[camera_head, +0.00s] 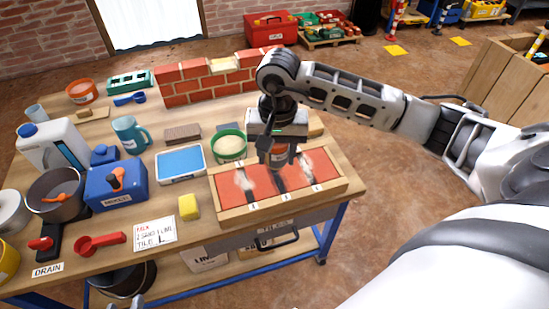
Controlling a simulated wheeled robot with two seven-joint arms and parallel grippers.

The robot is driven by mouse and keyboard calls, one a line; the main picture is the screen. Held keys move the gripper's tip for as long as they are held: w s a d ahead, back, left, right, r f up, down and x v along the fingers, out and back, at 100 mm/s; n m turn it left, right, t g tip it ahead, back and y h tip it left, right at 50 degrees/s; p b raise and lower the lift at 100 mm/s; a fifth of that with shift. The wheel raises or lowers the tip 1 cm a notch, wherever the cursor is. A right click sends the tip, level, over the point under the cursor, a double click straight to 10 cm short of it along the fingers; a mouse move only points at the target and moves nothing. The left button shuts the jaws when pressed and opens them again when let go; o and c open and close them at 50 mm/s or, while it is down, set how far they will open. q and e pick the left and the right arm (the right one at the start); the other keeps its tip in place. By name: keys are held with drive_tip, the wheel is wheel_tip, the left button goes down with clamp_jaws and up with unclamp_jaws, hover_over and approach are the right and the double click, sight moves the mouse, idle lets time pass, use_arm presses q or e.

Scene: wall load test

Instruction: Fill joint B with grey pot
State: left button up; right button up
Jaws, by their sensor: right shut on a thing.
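My right gripper (278,143) reaches in from the right and is shut on a small pot (279,158). The pot shows an orange band and a pale label; its grey colour cannot be confirmed. It is held above the middle of a wooden-framed panel (235,217) of red bricks. Dark joints run between the bricks, with pale material around the left joint (246,182) and the right joint (309,167). The middle joint (281,184) lies below the pot and is partly hidden. The small joint labels are unreadable. My left gripper is not in view.
A low brick wall (205,80) stands behind. A blue box (116,184) and several containers crowd the table's left side.

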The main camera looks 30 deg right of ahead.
drive_tip(key=shift+d+f+m, duration=0.5)
drive_tip(key=shift+d+f, duration=0.05)
drive_tip(key=shift+f, duration=0.25)
drive_tip(key=shift+d+f, duration=0.1)
drive_tip(key=shift+f, duration=0.3)
drive_tip(key=shift+f+b, duration=1.6)
drive_tip(key=shift+f, duration=0.8)
use_arm(q)
drive_tip(key=shift+d+f, duration=0.15)
drive_tip(key=shift+f, duration=0.55)
use_arm(e)
drive_tip(key=shift+f, duration=0.35)
use_arm(q)
drive_tip(key=shift+r, duration=0.1)
drive_tip(key=shift+f+b, duration=0.7)
drive_tip(key=shift+b, duration=0.15)
use_arm(e)
drive_tip(key=shift+f, duration=0.55)
